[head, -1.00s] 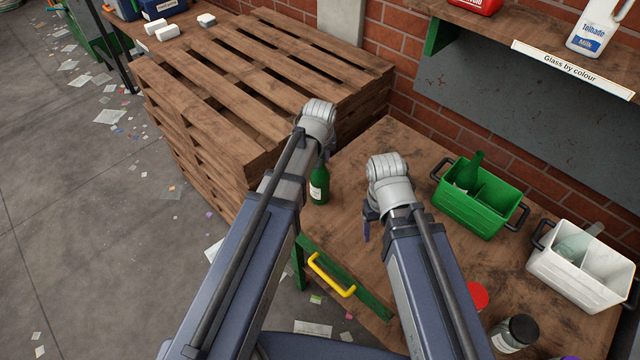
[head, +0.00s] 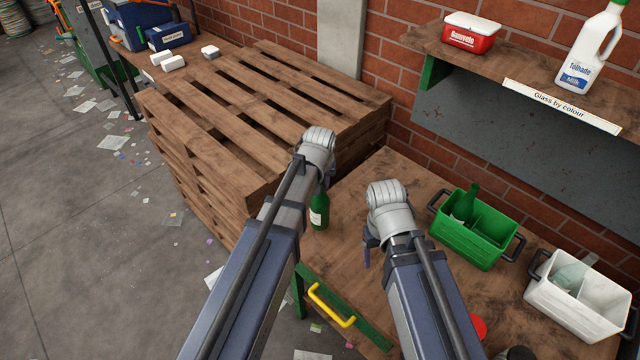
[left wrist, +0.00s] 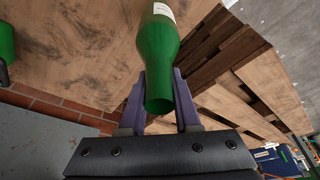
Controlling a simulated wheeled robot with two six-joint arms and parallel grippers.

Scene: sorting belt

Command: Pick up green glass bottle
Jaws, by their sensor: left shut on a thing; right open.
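A green glass bottle (head: 320,211) with a pale label is upright at the left edge of the wooden table (head: 350,265). I cannot tell whether its base touches the table. My left gripper (left wrist: 162,85) is shut on its narrower neck end in the left wrist view, where the bottle (left wrist: 155,50) passes between the fingers. In the head view my left wrist hides the fingers and the bottle's top. My right gripper (head: 367,250) is open and empty above the table, to the right of the bottle.
A green two-part crate (head: 463,240) holding another green bottle (head: 464,207) and a white crate (head: 560,307) with pale glass stand on the right. Stacked pallets (head: 215,130) rise close behind and left. A shelf with a "Glass by colour" label (head: 560,107) overhangs the back right.

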